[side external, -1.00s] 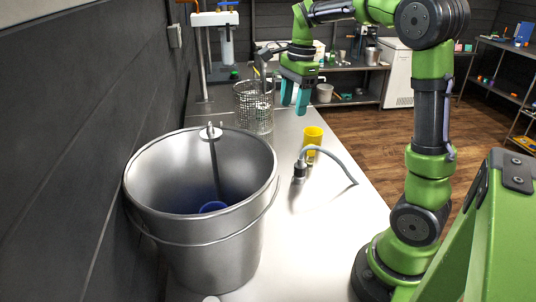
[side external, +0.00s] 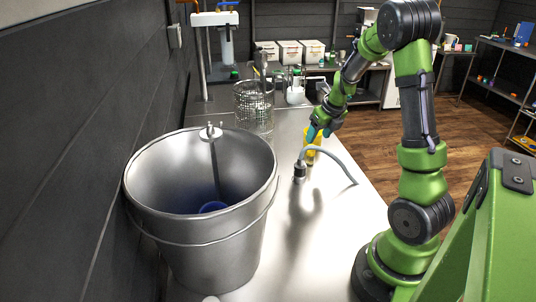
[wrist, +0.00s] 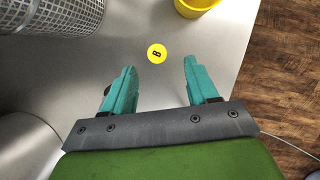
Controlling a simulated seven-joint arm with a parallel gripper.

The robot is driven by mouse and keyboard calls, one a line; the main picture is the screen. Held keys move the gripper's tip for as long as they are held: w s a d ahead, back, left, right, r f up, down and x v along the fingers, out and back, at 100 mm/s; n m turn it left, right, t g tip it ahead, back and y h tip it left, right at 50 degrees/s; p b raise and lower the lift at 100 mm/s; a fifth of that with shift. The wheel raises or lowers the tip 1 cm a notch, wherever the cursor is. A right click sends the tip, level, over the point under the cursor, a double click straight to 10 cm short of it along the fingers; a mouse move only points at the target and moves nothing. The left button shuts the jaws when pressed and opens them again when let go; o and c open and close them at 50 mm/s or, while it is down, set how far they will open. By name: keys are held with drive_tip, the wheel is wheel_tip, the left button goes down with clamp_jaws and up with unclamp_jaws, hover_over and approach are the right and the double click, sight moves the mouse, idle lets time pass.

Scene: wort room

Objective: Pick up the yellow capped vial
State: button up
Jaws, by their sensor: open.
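The yellow capped vial (wrist: 157,53) shows in the wrist view from above as a round yellow cap with a dark mark. It stands on the pale bench top, just ahead of the fingertips and between their lines. My gripper (wrist: 159,66) has its two teal fingers apart with nothing between them. In the side view my gripper (side external: 318,132) is tilted over the bench beside a yellow cup (side external: 314,145) and partly covers it. I cannot clearly make out the vial in the side view.
The yellow cup also shows at the top of the wrist view (wrist: 196,6). A wire mesh basket (side external: 254,108) stands farther back. A large metal bucket (side external: 215,245) fills the near left. A grey hose with a dark fitting (side external: 300,172) lies on the bench (side external: 335,225), near the cup.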

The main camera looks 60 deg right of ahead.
sight(309, 153)
drive_tip(key=x, duration=0.4)
drive_tip(key=shift+w+d+f, duration=0.1)
drive_tip(key=shift+f, duration=0.25)
drive_tip(key=shift+a+x, duration=0.15)
drive_tip(key=shift+x, duration=1.15)
drive_tip(key=shift+a+x, duration=0.1)
drive_tip(key=shift+x, duration=1.25)
drive_tip(key=c, duration=1.1)
